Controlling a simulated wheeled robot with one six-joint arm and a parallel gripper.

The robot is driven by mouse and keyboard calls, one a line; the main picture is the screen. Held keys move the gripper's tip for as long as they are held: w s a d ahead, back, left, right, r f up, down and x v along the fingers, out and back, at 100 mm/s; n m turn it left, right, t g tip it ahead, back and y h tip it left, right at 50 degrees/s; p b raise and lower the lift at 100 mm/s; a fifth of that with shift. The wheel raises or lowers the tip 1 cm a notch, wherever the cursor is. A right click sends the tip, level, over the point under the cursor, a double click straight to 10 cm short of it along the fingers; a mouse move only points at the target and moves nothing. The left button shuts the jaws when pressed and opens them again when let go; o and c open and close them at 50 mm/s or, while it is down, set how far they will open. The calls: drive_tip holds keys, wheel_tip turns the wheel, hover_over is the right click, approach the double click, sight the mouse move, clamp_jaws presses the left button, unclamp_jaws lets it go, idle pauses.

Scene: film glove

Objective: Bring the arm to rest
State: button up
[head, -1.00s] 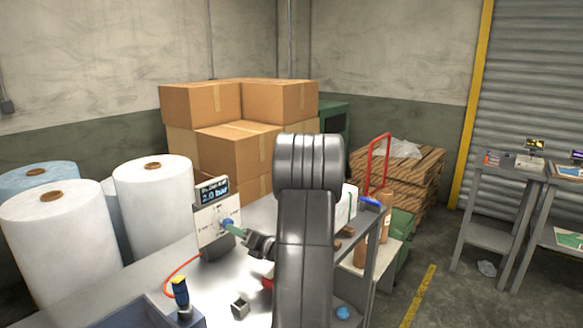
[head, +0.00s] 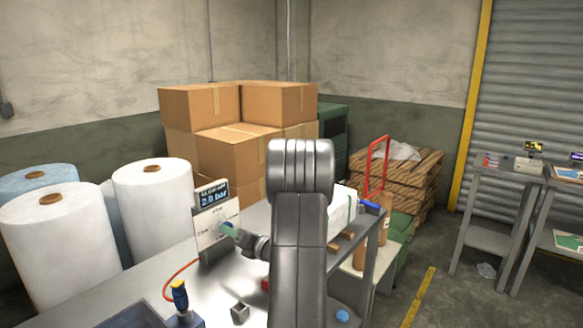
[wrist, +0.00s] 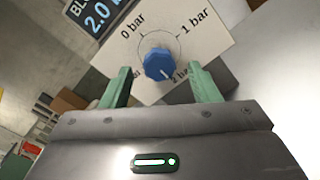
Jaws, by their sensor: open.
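My gripper (wrist: 162,87) is open in the wrist view, its two green fingers on either side of and below a blue knob (wrist: 158,64). The knob sits on a white panel (wrist: 190,25) marked 0 bar, 1 bar and 2 bar, and its pale mark points toward 2 bar. I cannot tell whether the fingers touch the knob. A display (head: 214,195) on top of the panel reads 2.0 bar. In the head view my gripper (head: 229,230) is at the panel's front, and my arm hides part of the bench.
The panel stands on a grey metal bench (head: 150,276). A blue and yellow tool (head: 180,295) and a small grey block (head: 240,312) are on the bench. White rolls (head: 152,205) stand at left, cardboard boxes (head: 235,155) behind. Open floor (head: 445,290) lies at right.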

drive_tip(key=b+v, duration=0.1)
drive_tip(key=v, duration=1.1)
drive_tip(key=shift+a+b, duration=0.1)
drive_tip(key=shift+b, duration=0.25)
drive_tip(key=w+a+n+b, duration=0.7)
drive_tip(key=a+n, duration=0.3)
drive_tip(key=n, duration=1)
drive_tip(key=shift+w+a+b, duration=0.35)
drive_tip(key=shift+w+b, duration=0.05)
drive_tip(key=shift+w, duration=0.35)
